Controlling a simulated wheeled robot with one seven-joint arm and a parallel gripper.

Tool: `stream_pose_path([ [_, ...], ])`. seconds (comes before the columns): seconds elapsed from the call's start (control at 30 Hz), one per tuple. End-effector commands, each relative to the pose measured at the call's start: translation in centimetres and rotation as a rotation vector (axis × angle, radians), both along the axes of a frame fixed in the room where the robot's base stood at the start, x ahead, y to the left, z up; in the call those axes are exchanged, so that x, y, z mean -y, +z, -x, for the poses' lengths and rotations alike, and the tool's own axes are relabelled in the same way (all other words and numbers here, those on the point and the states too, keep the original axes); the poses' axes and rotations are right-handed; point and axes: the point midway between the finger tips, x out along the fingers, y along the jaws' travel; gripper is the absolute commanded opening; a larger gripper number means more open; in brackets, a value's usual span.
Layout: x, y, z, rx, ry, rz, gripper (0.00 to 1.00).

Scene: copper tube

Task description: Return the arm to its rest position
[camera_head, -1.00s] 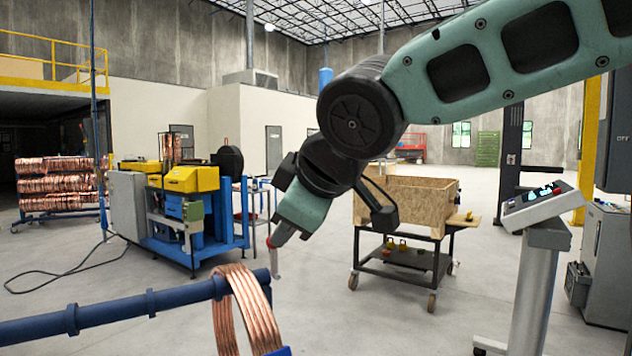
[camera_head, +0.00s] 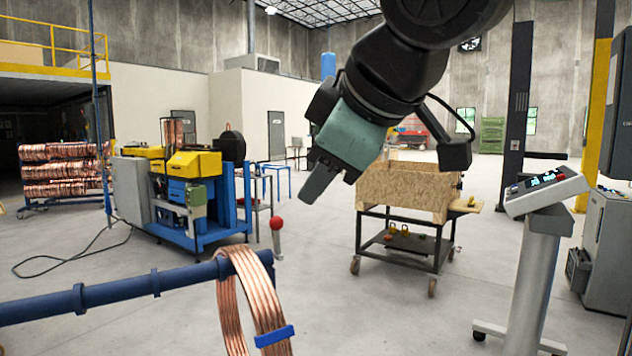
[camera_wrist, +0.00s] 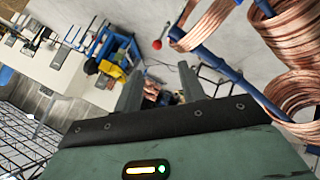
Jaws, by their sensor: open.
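My gripper (camera_head: 318,182) hangs from my arm in the upper middle of the head view, above and to the right of the blue rail. In the wrist view my gripper (camera_wrist: 158,82) shows two separated grey fingers with nothing held between them. A copper tube coil (camera_head: 252,305) with a blue clip hangs on the blue rail (camera_head: 115,292) at the lower left. The coil and rail are apart from my gripper. In the wrist view, copper coils (camera_wrist: 208,22) hang on the blue rail at the upper right.
A red-knobbed lever (camera_head: 276,224) stands at the rail's end. A wooden crate (camera_head: 405,190) sits on a wheeled cart behind my gripper. A control console (camera_head: 540,200) stands at the right. A blue and yellow machine (camera_head: 190,195) stands at the left. Open floor lies between them.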

Motion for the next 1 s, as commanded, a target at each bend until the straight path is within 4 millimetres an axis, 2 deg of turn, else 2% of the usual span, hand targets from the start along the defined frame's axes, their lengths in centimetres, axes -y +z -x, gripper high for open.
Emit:
stream_pose_path([
  [0.07, 0.4, -2.9, 0.5, -0.07, -0.025, 0.005, 0.41],
  [0.17, 1.4, -8.5, 2.1, -0.212, -0.086, 0.013, 0.41],
  [0.3, 4.1, -17.3, 6.0, -0.455, -0.223, 0.032, 0.41],
  [0.4, 6.4, -22.4, 9.5, -0.61, -0.336, 0.052, 0.41],
  [0.5, 8.6, -26.1, 12.6, -0.731, -0.439, 0.073, 0.41],
  [0.6, 10.2, -28.3, 15.0, -0.81, -0.516, 0.091, 0.41],
  [0.7, 11.1, -29.3, 16.3, -0.849, -0.558, 0.1, 0.41],
  [0.93, 11.3, -29.6, 16.7, -0.861, -0.572, 0.102, 0.41],
  [0.97, 11.3, -29.6, 16.7, -0.86, -0.571, 0.102, 0.36],
  [1.0, 11.3, -29.6, 16.7, -0.86, -0.571, 0.102, 0.36],
])
